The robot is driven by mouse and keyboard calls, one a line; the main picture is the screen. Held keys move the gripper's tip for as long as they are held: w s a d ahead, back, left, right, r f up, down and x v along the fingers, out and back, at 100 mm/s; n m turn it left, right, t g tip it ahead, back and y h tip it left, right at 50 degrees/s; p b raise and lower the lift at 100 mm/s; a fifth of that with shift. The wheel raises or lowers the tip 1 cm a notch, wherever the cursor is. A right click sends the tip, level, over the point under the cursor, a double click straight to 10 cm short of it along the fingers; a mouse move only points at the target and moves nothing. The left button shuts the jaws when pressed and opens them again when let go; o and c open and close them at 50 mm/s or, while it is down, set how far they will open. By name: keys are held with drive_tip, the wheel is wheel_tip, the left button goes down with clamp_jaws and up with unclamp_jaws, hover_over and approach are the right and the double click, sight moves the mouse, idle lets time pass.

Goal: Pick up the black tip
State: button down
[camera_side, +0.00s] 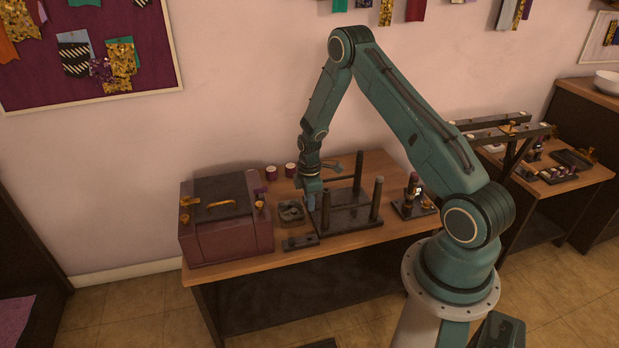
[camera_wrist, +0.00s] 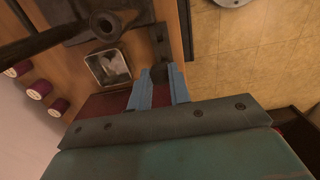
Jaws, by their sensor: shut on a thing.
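My gripper (camera_wrist: 159,76) shows in the wrist view as two blue fingers. A small dark piece, apparently the black tip (camera_wrist: 159,72), sits between the fingertips, and the fingers are shut on it. Its lower part is hidden by the fingers. In the side view my gripper (camera_side: 311,200) points down over the table, at the left edge of the dark stand. The tip cannot be made out there.
A dark stand with upright posts (camera_side: 349,217) is close right of my gripper. A small metal tray (camera_side: 291,211) and a purple box (camera_side: 227,218) are to the left. A low dark block (camera_side: 300,242) lies in front. Thread spools (camera_side: 271,173) stand behind.

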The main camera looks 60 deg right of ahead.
drive_tip(key=shift+r, duration=2.8)
